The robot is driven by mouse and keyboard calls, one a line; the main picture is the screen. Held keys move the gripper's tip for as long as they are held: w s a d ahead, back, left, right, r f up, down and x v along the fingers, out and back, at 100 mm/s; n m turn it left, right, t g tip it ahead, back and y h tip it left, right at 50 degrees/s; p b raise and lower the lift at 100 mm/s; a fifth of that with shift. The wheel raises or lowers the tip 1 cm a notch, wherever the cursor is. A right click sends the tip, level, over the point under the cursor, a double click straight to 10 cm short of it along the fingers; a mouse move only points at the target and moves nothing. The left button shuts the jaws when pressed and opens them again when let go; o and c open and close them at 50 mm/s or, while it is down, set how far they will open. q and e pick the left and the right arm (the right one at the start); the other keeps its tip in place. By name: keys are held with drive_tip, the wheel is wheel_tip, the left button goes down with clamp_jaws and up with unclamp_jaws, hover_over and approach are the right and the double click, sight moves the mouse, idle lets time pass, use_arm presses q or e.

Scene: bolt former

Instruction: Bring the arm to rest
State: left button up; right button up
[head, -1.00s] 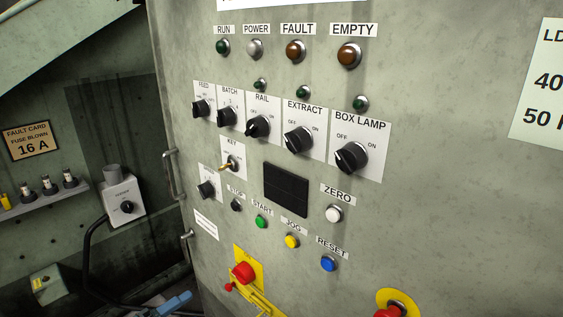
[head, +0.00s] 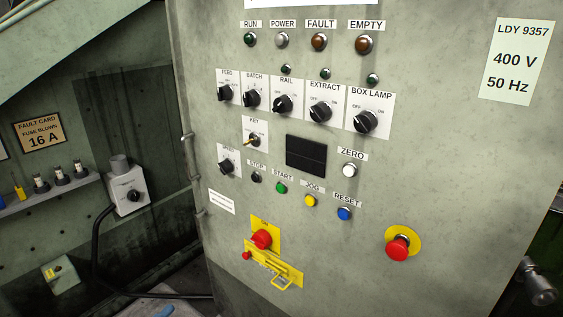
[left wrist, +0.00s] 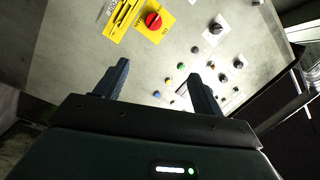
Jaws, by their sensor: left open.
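My left gripper (left wrist: 158,72) shows in the left wrist view with its two dark fingers apart and nothing between them. Beyond the fingers is the control panel (head: 400,160), seen turned over in that view, with the red switch on its yellow plate (left wrist: 168,33) and several buttons and knobs. I cannot tell from this view whether a finger touches the panel. In the head view I cannot clearly make out the left gripper. The right gripper is in neither view.
The panel carries selector knobs, a key switch (head: 252,141), a dark display (head: 306,155), a red rotary switch (head: 261,239) above a yellow hasp and a red mushroom button (head: 397,249). At left are a fuse shelf (head: 50,195) and a grey switch box (head: 128,193).

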use_arm(q)
drive_tip(key=s+d+r+n+g+y+p, duration=0.5)
drive_tip(key=s+r+n+p, duration=0.3)
drive_tip(key=s+n+p, duration=0.3)
drive_tip(key=d+n+p, duration=0.1)
drive_tip(key=n+p, duration=0.3)
drive_tip(key=p, duration=0.3)
drive_tip(key=shift+s+d+r+n+y+p, duration=0.2)
drive_tip(key=shift+r+n+y+p, duration=0.1)
drive_tip(key=shift+p, duration=0.1)
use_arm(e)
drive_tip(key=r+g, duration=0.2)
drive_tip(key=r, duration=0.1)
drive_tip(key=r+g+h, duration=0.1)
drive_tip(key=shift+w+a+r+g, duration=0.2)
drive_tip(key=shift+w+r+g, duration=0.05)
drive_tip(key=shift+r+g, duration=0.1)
use_arm(q)
drive_tip(key=shift+f, duration=0.3)
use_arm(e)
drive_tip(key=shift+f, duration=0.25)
